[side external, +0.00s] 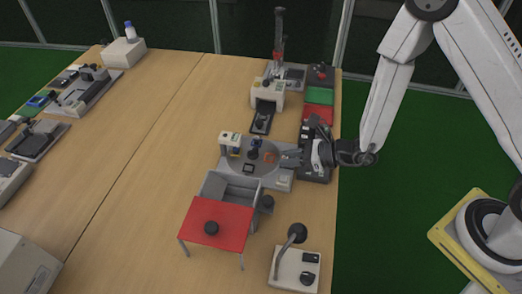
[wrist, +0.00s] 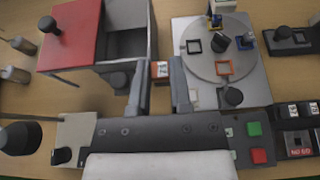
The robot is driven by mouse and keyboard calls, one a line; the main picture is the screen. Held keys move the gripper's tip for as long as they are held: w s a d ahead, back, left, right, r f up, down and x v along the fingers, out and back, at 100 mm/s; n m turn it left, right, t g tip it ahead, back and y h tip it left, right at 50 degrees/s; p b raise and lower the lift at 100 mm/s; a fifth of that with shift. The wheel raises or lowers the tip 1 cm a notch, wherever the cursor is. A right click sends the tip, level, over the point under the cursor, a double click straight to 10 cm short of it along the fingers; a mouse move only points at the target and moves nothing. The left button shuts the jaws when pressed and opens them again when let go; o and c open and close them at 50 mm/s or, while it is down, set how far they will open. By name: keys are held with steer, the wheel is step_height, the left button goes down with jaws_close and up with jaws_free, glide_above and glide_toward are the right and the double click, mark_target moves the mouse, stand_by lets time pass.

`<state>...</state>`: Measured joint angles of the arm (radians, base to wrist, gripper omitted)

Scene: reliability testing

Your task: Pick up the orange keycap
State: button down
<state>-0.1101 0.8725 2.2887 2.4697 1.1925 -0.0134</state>
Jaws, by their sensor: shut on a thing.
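The orange keycap (wrist: 160,70) shows in the wrist view as a small block with an orange-red top and a pale, marked face. It lies between my two fingertips, and my gripper (wrist: 160,75) is shut on it. In the side view my gripper (side external: 288,158) reaches in from the right, over the right part of the grey round turntable (side external: 262,172). I cannot make out the keycap there. An orange square frame (wrist: 224,67) lies on the turntable, to the right of my fingers in the wrist view.
A red-topped stand (side external: 217,222) with a black knob is in front of the turntable. Black and blue square frames sit on the turntable around a dark central knob (wrist: 220,43). The table's left middle is bare.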

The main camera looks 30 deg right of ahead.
steer(key=shift+s+d+r, duration=0.2)
steer(key=shift+s+r, duration=0.1)
steer(key=shift+s, duration=0.3)
stand_by(0.3)
